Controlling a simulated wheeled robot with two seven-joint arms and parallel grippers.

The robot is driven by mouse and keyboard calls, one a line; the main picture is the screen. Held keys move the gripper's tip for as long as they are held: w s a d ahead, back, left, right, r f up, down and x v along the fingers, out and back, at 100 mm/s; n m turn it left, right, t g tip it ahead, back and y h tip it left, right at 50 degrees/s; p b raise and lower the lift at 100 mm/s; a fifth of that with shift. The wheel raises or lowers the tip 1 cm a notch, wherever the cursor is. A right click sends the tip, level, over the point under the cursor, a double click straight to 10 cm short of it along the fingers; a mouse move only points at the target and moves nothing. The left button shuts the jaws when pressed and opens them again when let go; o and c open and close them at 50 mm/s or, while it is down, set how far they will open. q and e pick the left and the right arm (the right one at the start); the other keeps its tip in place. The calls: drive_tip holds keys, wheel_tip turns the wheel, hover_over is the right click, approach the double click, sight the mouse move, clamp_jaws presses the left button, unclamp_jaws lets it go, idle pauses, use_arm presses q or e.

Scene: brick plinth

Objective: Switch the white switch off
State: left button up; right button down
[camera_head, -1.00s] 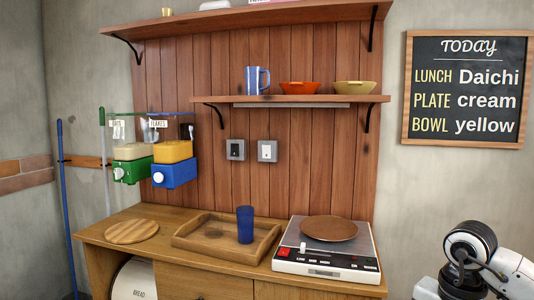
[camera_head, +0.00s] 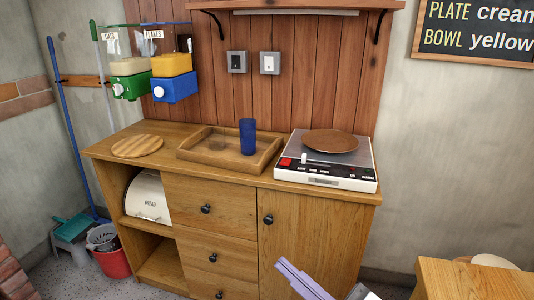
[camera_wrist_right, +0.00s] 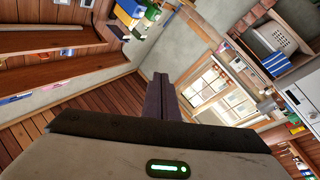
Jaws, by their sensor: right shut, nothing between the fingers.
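The white switch (camera_head: 269,63) has a light plate and a white rocker; it is on the wooden wall panel, under the shelf. Its exact rocker position is too small to tell. A similar switch with a dark rocker (camera_head: 236,62) is just left of it. My right gripper (camera_head: 283,264) is shut and empty at the bottom of the head view, well below the switches and in front of the cabinet. Its shut fingers also show in the right wrist view (camera_wrist_right: 160,82), where I cannot make out the switch. My left gripper is not in view.
A wooden cabinet (camera_head: 215,245) stands below the switches. On it are a round board (camera_head: 137,146), a tray (camera_head: 190,152) with a blue cup (camera_head: 247,136), and a scale (camera_head: 345,181) with a brown plate (camera_head: 330,141). Green and blue dispensers (camera_head: 175,87) hang left of the switches.

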drive_tip(key=s+d+f+m+h, duration=0.2)
drive_tip(key=d+f+m+h, duration=0.2)
drive_tip(key=f, duration=0.3)
drive_tip(key=s+d+f+m+g+h, duration=0.1)
drive_tip(key=s+d+f+m+h, duration=0.25)
drive_tip(key=f, duration=0.35)
drive_tip(key=s+d+f+m+h, duration=0.1)
drive_tip(key=d+f+m+h, duration=0.3)
drive_tip(key=f, duration=0.3)
drive_tip(key=s+f+m+g+h, duration=0.1)
drive_tip(key=s+f+g, duration=0.3)
drive_tip(key=s+f, duration=0.5)
drive_tip(key=shift+s+d+h, duration=0.25)
drive_tip(key=shift+s+h, duration=0.2)
drive_tip(key=shift+s, duration=0.5)
drive_tip(key=shift+a+f+m, duration=0.1)
drive_tip(key=shift+m, duration=0.15)
